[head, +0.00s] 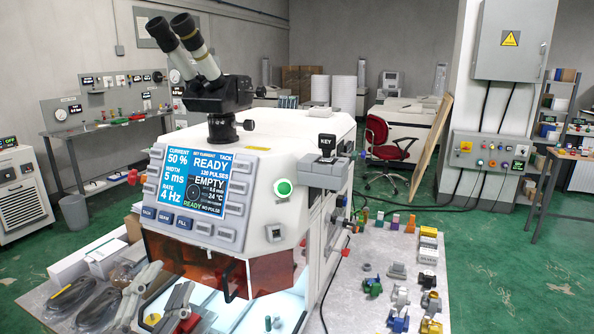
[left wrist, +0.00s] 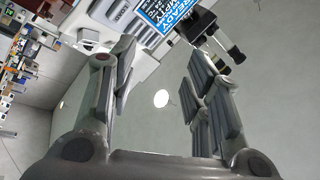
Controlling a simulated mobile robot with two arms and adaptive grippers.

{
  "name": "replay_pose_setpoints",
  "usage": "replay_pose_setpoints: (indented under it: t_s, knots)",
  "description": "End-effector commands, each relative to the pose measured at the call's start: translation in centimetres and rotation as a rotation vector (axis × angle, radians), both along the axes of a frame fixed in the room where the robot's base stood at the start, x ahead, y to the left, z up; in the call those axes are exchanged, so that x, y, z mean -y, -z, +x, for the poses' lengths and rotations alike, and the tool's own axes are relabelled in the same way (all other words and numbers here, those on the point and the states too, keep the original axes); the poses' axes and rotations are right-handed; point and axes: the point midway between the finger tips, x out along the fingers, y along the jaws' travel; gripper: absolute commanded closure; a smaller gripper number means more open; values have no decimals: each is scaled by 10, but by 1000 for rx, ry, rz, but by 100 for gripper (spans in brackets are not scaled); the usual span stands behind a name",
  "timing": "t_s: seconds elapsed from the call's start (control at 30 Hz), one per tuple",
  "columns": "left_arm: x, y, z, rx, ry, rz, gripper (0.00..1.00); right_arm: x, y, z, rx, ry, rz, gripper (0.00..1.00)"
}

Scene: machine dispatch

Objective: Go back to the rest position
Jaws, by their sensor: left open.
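My left gripper (head: 168,279) is at the lower left of the head view, in front of the white machine (head: 262,183). In the left wrist view my left gripper (left wrist: 160,75) has its two grey fingers spread wide, with nothing between them. Past the fingers is a plain grey wall with a bright round spot. The machine's display (left wrist: 158,12) and black eyepieces (left wrist: 222,45) show tilted at the top of that view. My right gripper is in neither view.
The machine carries a binocular microscope (head: 202,70), a blue display (head: 197,181) and an amber front cover (head: 188,262). Small coloured parts (head: 398,296) stand on the table to its right. Dark grey looped items (head: 75,297) lie at left. Green floor (head: 505,260) is open at right.

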Motion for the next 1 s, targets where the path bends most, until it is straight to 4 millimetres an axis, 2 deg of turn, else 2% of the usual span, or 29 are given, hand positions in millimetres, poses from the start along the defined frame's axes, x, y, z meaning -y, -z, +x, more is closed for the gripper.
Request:
replay_pose_setpoints:
  t_s: [0.03, 0.1, 0.17, 0.2, 0.27, 0.3, 0.4, 0.5, 0.6, 0.8, 1.0]
  knots:
    - [-15, 26, 3, -103, -62, -82, 56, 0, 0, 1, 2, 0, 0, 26]
    - [-33, 66, 2, -257, -149, -189, 56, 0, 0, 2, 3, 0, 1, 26]
    - [-44, 104, -4, -399, -219, -270, 56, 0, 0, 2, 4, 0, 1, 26]
    - [-50, 130, -11, -496, -264, -321, 56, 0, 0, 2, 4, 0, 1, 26]
    - [-54, 170, -27, -648, -324, -389, 56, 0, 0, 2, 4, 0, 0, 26]
    - [-54, 196, -40, -750, -358, -429, 56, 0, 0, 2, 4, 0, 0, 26]
    - [-48, 251, -78, -989, -427, -508, 56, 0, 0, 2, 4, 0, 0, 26]
    - [-36, 289, -117, -1188, -470, -558, 56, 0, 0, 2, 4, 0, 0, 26]
    - [-22, 315, -154, -1363, -493, -592, 56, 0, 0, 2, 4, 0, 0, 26]
    - [6, 349, -220, -1657, -510, -629, 56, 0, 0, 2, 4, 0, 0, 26]
    - [6, 405, -204, -1664, -522, -616, 56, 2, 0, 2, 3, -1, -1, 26]
